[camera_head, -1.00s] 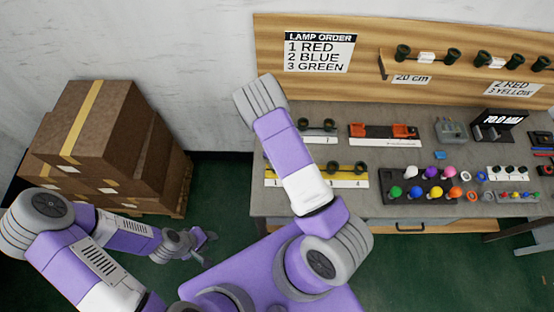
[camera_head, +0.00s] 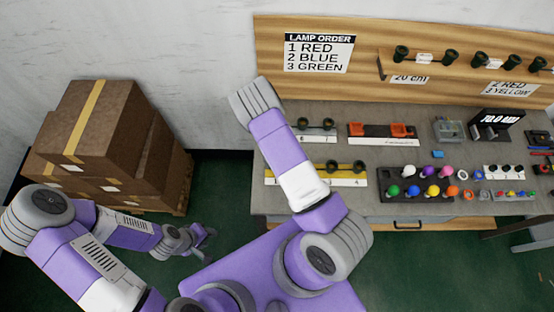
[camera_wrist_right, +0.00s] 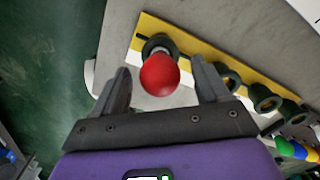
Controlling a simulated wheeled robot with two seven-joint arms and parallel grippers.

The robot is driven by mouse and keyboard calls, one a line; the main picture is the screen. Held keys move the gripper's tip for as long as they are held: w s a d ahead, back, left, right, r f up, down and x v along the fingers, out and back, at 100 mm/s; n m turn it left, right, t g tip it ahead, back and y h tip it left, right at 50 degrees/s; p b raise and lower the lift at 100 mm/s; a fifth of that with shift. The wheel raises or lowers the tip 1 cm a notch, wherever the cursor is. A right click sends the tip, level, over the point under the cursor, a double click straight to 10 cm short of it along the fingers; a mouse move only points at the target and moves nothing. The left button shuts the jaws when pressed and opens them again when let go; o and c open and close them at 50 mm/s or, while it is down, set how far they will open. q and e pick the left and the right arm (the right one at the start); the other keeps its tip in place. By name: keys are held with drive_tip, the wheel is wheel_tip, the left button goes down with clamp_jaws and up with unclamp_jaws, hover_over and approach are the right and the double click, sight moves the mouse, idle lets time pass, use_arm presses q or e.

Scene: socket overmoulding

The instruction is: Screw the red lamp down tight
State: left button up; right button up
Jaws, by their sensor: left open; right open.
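The red lamp (camera_wrist_right: 160,75) stands in the end socket (camera_wrist_right: 158,45) of the yellow-edged strip (camera_wrist_right: 208,62) in the right wrist view. My right gripper (camera_wrist_right: 163,80) is open, with one finger on each side of the lamp and a gap to both. I cannot tell how tightly the lamp sits. In the head view my right arm hides the lamp and the right gripper, while part of the strip (camera_head: 343,181) shows. My left gripper (camera_head: 206,243) is open and empty, low over the floor, away from the bench.
Empty sockets (camera_wrist_right: 230,77) stand along the same strip beside the lamp. A dark tray (camera_head: 384,190) of coloured lamps is to the right on the bench. A lamp order sign (camera_head: 319,53) hangs on the back board. Stacked boxes (camera_head: 110,125) stand at the left.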

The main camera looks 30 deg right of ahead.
idle(0.3)
drive_tip(key=shift+f+n+b, duration=0.1)
drive_tip(key=shift+n+b, duration=0.3)
drive_tip(key=shift+n, duration=0.7)
drive_tip(key=n+b, duration=0.1)
drive_tip(key=n, duration=0.2)
drive_tip(key=shift+n, duration=0.4)
drive_tip(key=n+b, duration=0.1)
drive_tip(key=n, duration=0.4)
drive_tip(key=shift+n, duration=0.4)
drive_tip(key=n+b, duration=0.1)
drive_tip(key=n, duration=0.4)
drive_tip(key=shift+b, duration=0.35)
drive_tip(key=n+b, duration=0.1)
drive_tip(key=n, duration=0.5)
